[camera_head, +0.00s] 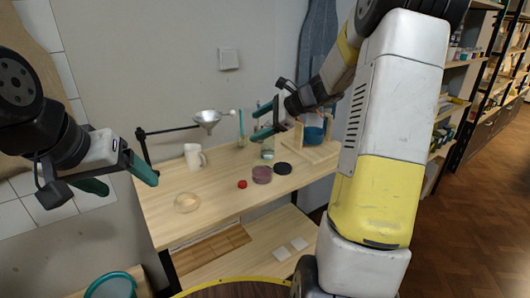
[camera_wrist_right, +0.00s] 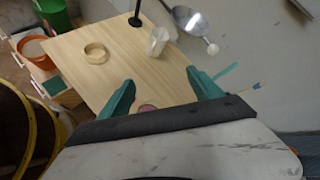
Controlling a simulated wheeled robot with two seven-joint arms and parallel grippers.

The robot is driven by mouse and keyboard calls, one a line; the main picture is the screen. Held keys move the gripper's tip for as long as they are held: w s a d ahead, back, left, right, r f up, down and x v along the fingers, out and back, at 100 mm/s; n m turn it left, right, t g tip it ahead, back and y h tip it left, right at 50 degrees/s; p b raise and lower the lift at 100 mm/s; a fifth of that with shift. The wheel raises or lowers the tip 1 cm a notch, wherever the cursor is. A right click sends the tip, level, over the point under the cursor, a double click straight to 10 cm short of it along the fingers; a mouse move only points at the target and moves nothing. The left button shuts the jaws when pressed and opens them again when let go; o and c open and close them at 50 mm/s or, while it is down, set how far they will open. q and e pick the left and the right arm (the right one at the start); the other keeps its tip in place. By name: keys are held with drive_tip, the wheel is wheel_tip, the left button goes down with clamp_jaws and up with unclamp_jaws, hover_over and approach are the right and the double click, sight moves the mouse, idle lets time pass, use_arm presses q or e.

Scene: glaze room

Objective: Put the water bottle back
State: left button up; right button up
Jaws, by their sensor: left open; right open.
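A clear, see-through vessel (camera_head: 268,153), which may be the water bottle, stands on the wooden table below my right gripper (camera_head: 268,118). Its upper part is hard to make out behind the fingers. My right gripper is open, and in the right wrist view its two green fingers (camera_wrist_right: 160,77) are spread with nothing gripped. I cannot make out the bottle in that view. My left gripper (camera_head: 130,185) is open and empty, off the table's left end.
A wooden rack holds a blue container (camera_head: 314,133). The front is clearer.

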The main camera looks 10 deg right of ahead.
drive_tip(key=s+a+r+n+g+h, duration=0.1)
drive_tip(key=s+a+r+n+h, duration=0.15)
drive_tip(key=s+n, duration=0.5)
drive_tip(key=s+a+r+n+g+h, duration=0.1)
drive_tip(key=s+a+r+n, duration=0.3)
drive_tip(key=s, duration=0.7)
drive_tip(key=s+d+f+n+t+h, duration=0.1)
drive_tip(key=s+d+n+h, duration=0.1)
drive_tip(key=s+n, duration=0.6)
drive_tip(key=s+d, duration=0.1)
drive_tip(key=s, duration=0.2)
drive_tip(key=shift+s+d+h, duration=0.2)
drive_tip(key=shift+s+h, duration=0.15)
drive_tip(key=shift+s, duration=0.05)
drive_tip(key=shift+c, duration=0.4)
